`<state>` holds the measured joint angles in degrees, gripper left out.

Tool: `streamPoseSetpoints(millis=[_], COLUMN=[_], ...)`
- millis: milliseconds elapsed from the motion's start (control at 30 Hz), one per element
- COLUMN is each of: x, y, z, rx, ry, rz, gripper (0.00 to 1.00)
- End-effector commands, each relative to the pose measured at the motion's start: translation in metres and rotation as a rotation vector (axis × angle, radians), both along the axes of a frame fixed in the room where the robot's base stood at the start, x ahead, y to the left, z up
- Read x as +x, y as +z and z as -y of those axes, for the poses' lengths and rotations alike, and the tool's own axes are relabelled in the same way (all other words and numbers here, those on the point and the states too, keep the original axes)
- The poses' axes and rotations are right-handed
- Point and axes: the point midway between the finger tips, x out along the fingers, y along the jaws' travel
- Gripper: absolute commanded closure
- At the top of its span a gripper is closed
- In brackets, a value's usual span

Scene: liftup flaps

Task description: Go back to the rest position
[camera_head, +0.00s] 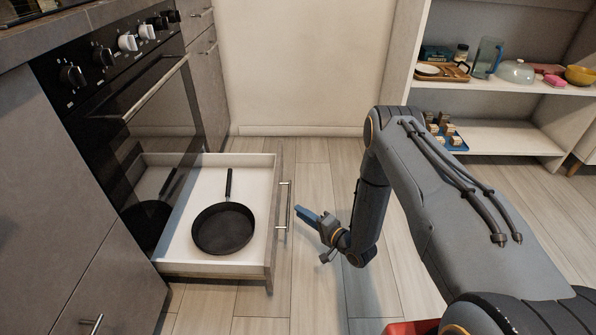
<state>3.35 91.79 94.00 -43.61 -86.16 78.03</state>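My gripper (311,234) hangs at the end of my bent arm, to the right of the pulled-out drawer. Its fingers look spread apart, with nothing between them. It is apart from the drawer's bar handle (284,206), with a small gap of floor showing between them. The drawer (272,237) under the oven is open, and a black frying pan (222,229) lies in it with its handle toward the back.
The oven (135,115) and grey cabinets stand at the left. An open shelf (500,86) with dishes and a blue tray (455,144) stands at the back right. A red object (410,327) shows at the bottom edge. Wooden floor (318,175) is clear behind my gripper.

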Motion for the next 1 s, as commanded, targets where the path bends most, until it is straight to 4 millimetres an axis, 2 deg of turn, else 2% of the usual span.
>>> streamPoseSetpoints(millis=[167,367,533,700,867,1000], x=[0.004,0.031,0.056,0.069,0.065,0.048], y=[0.003,0.031,0.07,0.117,0.165,0.207], z=[-0.002,-0.015,-0.032,-0.048,-0.063,-0.073], rx=[-0.015,-0.159,-0.354,-0.556,-0.73,-0.866], ry=[0.002,0.012,0.027,0.051,0.084,0.123], rz=[0.002,0.011,0.013,0.005,-0.013,-0.04], gripper=[0.83,0.83,0.83,0.83,0.83,0.83])
